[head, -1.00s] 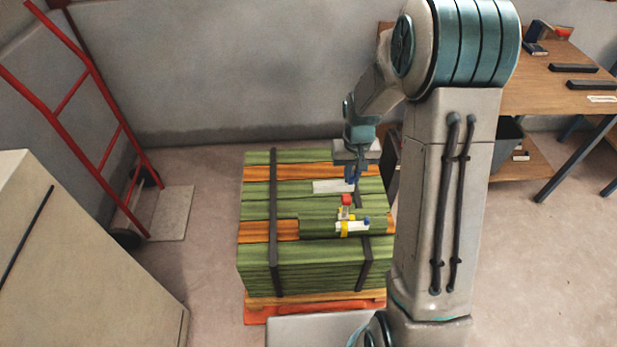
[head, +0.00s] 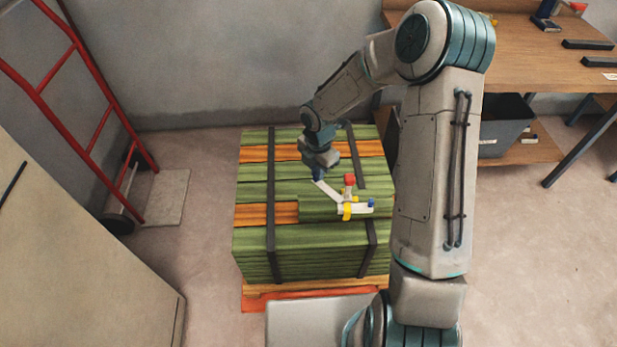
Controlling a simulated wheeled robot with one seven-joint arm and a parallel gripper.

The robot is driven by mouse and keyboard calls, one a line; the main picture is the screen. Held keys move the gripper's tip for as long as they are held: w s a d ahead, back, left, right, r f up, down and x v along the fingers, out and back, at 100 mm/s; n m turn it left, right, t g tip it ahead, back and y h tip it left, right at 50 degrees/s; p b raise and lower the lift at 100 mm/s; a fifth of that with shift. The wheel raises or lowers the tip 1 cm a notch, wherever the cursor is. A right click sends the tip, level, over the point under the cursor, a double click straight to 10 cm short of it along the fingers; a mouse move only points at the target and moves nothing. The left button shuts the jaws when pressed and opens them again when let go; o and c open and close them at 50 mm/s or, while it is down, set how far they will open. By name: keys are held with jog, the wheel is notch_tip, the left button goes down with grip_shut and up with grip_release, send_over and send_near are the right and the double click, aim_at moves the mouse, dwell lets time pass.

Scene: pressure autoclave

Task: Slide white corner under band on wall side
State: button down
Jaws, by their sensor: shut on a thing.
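A stack of green and orange boards (head: 310,242) is crossed by two dark bands, a left band (head: 270,200) and a right band (head: 355,155). My gripper (head: 318,177) is above the stack between the bands, shut on a narrow white corner piece (head: 328,192). The corner piece is angled, its lower right end close to a small tool (head: 350,205) with red, yellow and blue parts. I cannot tell whether they touch. The corner piece is apart from both bands. My gripper hides its upper end, and the fingertips are too small to see clearly.
The grey wall (head: 230,70) stands behind the stack, with a strip of floor between. A red hand truck (head: 75,110) is at the left, near a beige cabinet (head: 80,250). A wooden workbench (head: 530,60) is at the right.

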jog(key=f+n, duration=0.1)
jog(key=n, duration=0.2)
jog(key=w+a+f+n+b, duration=0.1)
jog(key=n, duration=0.2)
jog(key=w+a+f+n+b, duration=0.1)
jog(key=n, duration=0.3)
jog(key=shift+a+f, duration=0.15)
jog(key=shift+f, duration=0.25)
jog(key=shift+f+b, duration=0.1)
jog(key=shift+b, duration=0.25)
